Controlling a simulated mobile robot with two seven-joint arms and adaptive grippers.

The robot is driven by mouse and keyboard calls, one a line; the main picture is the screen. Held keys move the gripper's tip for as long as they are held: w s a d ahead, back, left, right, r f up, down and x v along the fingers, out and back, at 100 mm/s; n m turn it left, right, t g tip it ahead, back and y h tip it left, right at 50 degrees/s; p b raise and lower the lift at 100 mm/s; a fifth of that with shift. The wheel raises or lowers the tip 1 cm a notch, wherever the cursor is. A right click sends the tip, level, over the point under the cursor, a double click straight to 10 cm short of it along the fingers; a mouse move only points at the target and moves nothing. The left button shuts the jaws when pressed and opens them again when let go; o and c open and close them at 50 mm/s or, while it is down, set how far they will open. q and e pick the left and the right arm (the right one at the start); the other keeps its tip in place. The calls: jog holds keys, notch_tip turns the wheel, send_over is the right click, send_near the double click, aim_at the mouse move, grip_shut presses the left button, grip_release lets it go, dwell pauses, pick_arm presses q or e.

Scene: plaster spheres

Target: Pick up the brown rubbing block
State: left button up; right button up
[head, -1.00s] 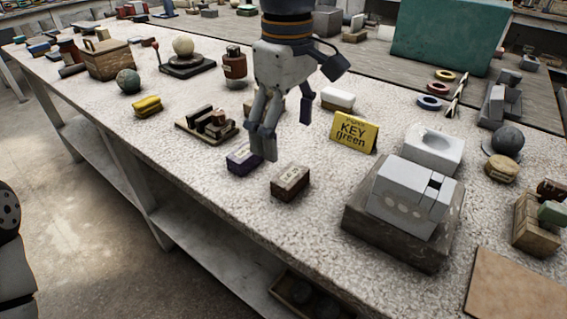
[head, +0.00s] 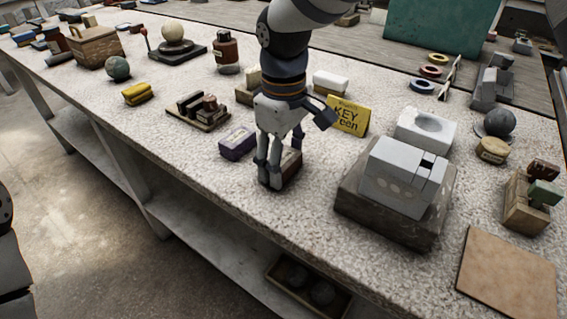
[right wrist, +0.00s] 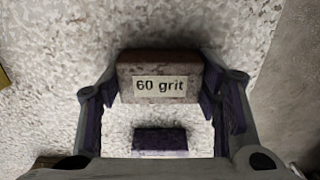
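The brown rubbing block (head: 291,169) lies on the speckled bench top, partly hidden behind my right gripper (head: 275,178) in the head view. In the right wrist view the brown block (right wrist: 160,68) shows a pale label reading "60 grit". The fingers of my right gripper (right wrist: 161,92) are apart, one on each side of the block; I see no clear grip on it. A purple block (head: 238,143) lies just left of it, and it also shows in the right wrist view (right wrist: 160,140). My left gripper is not in view.
A grey box on a stone slab (head: 385,215) is close on the right. A rack of small blocks (head: 198,112) stands to the left. The bench's front edge is near; bare bench lies in front.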

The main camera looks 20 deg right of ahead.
jog(key=shift+c, duration=1)
jog(key=shift+r, duration=0.5)
jog(key=r, duration=0.4)
jog(key=shift+s+a+p, duration=0.3)
jog(key=shift+s, duration=0.1)
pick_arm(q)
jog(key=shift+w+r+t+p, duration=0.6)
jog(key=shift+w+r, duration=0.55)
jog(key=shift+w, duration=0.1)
pick_arm(e)
jog(key=s+a+r, duration=0.7)
jog(key=s+r, duration=0.1)
jog(key=s, duration=0.3)
